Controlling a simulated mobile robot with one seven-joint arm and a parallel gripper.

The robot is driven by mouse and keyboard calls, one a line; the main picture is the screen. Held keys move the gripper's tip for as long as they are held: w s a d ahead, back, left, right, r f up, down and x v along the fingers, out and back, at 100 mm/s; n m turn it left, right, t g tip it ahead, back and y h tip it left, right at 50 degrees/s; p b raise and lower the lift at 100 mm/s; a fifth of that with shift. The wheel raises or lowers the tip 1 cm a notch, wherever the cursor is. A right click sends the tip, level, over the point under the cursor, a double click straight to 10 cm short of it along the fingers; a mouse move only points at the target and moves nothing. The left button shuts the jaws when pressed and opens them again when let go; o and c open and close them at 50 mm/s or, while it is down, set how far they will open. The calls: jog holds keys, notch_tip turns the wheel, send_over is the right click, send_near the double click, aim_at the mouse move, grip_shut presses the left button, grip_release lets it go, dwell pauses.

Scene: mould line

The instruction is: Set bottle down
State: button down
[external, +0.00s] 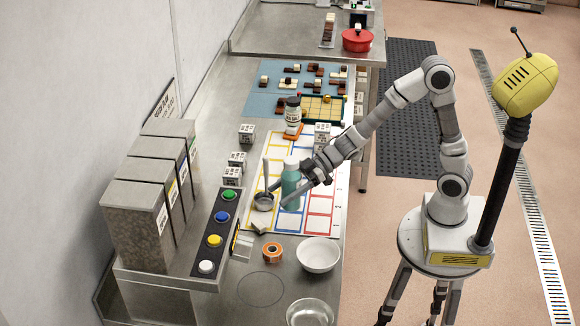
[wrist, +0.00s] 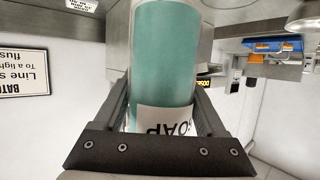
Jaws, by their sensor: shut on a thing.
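The bottle (external: 290,183) is teal with a white cap and stands upright over the gridded mat (external: 319,228) on the steel counter. In the wrist view the bottle (wrist: 163,60) fills the middle, and a white label with "SOAP" shows upside down. My gripper (external: 297,187) is shut on the bottle, with one finger on each side of it; the fingers also show in the wrist view (wrist: 163,112). I cannot tell whether the bottle's base touches the mat.
A metal ladle (external: 264,198) stands close left of the bottle. A white bowl (external: 318,254), an orange tape roll (external: 272,252) and a glass bowl (external: 310,313) are nearer the front. A button panel (external: 218,232) lies left.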

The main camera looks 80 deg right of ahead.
jog(key=a+n+g+y, duration=0.2)
jog(key=a+n, duration=0.1)
jog(key=a, duration=1)
jog(key=shift+s+a+f+b, duration=0.15)
jog(key=shift+a+f+b, duration=3.7)
jog(key=shift+a+f, duration=1.9)
jog(key=shift+f, duration=0.2)
grip_release()
jog(key=shift+d, duration=0.1)
jog(key=shift+r, duration=0.1)
